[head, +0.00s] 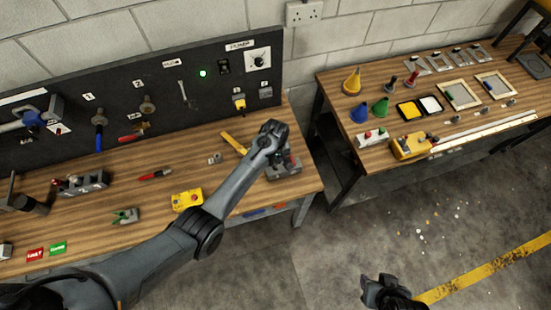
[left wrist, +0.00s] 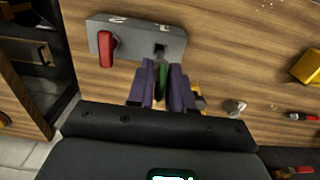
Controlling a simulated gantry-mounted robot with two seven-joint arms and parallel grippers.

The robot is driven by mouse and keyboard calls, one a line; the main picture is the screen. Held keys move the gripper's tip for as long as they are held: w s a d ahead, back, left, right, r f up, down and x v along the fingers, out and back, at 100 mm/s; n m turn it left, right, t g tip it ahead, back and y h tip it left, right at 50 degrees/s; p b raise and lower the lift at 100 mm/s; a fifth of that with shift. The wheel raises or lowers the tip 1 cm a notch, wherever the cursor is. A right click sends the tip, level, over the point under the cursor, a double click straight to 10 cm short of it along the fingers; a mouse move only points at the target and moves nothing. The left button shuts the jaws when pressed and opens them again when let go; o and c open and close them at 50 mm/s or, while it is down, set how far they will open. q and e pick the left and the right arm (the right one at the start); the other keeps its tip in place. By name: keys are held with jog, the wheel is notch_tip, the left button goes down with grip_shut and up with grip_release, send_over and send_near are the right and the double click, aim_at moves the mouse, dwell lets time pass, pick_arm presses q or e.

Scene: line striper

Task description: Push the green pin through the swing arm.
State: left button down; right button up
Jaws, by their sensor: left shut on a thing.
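The green pin (left wrist: 162,76) shows between the fingers of my left gripper (left wrist: 163,88) in the left wrist view. The fingers are shut on it and hide most of it. Just beyond it is a dark square opening in a grey block (left wrist: 128,30) on the bench; I cannot tell whether the pin enters it. A red handle-like piece (left wrist: 106,48) is on the same block. In the head view my left gripper (head: 277,142) covers much of the grey block (head: 285,170). I cannot tell which part is the swing arm. My right gripper (head: 376,289) is at the bottom, its jaws unclear.
A yellow bar (head: 234,143) lies left of the block. A black tool panel (head: 140,97) stands behind. A second bench (head: 385,160) with cones stands right, across a floor gap.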

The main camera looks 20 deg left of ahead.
pick_arm(q)
jog(key=shift+r+p, duration=1.1)
jog(key=shift+r, duration=0.1)
pick_arm(e)
jog(key=shift+r, duration=1.3)
